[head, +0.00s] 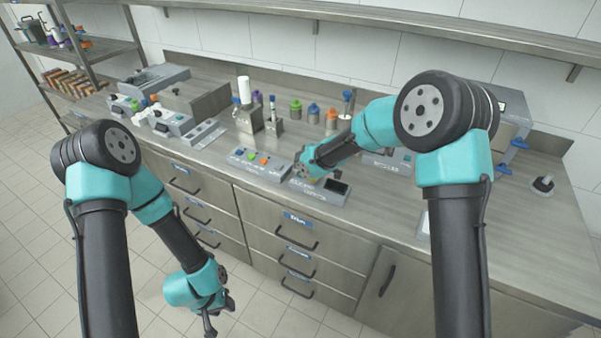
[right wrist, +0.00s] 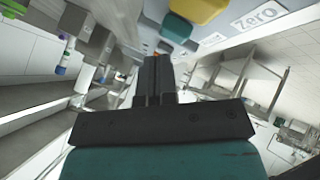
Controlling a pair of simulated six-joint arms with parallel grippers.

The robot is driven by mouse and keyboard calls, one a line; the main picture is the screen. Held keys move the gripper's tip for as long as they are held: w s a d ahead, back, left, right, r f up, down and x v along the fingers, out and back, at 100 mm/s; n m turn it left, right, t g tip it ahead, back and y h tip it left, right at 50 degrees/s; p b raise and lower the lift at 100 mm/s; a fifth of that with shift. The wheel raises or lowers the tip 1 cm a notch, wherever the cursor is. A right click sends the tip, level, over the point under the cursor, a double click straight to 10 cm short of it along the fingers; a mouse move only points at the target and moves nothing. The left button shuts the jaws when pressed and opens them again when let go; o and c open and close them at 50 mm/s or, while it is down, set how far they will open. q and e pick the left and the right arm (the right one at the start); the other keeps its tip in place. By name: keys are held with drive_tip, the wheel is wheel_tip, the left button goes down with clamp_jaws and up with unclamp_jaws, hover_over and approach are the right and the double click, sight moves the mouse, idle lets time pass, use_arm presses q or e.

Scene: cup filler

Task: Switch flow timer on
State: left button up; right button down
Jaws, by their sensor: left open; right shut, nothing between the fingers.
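A grey control panel (head: 254,163) with several coloured buttons lies at the counter's front edge; its labels are too small to read, so I cannot tell which control is the flow timer. Next to it on the right is a grey unit with a dark display (head: 336,187). My right gripper (head: 303,172) is shut and empty, low over the counter between panel and display, partly hiding the unit. Its closed fingers also show in the right wrist view (right wrist: 158,78), near a yellow button (right wrist: 196,11) and a "Zero" label (right wrist: 256,14). My left gripper (head: 217,318) hangs open before the drawers.
Several coloured-cap bottles (head: 295,109) and a metal holder (head: 247,118) stand behind the panel. Drawers with handles (head: 297,238) are below. The counter at right front is mostly clear.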

drive_tip(key=shift+f, duration=0.2)
idle(0.5)
drive_tip(key=shift+f, duration=0.5)
idle(0.6)
drive_tip(key=shift+r, duration=0.7)
drive_tip(key=shift+r, duration=3)
